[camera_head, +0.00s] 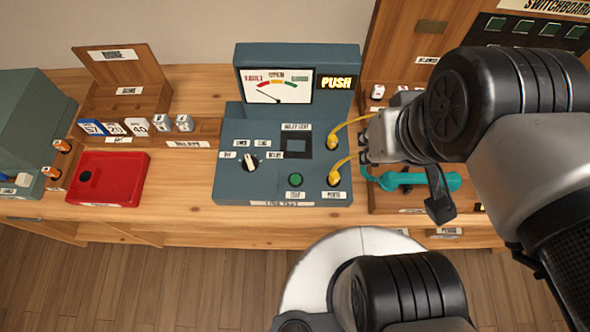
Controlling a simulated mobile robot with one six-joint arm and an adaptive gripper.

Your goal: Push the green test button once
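The green test button (295,180) is a small round button on the front right of the blue-grey line test box (225,180), above a small label. Nothing covers it. My gripper (440,207) is to the right of the box, near the teal handset, clear of the button. My arm hides much of it, and its finger opening cannot be made out.
Two yellow cables (345,122) come from jacks on the box's right side, close to my wrist. A teal handset (400,180) lies to the right. A red tray (130,165) and several relays (137,126) are on the left. The bench's front edge (190,230) is clear.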

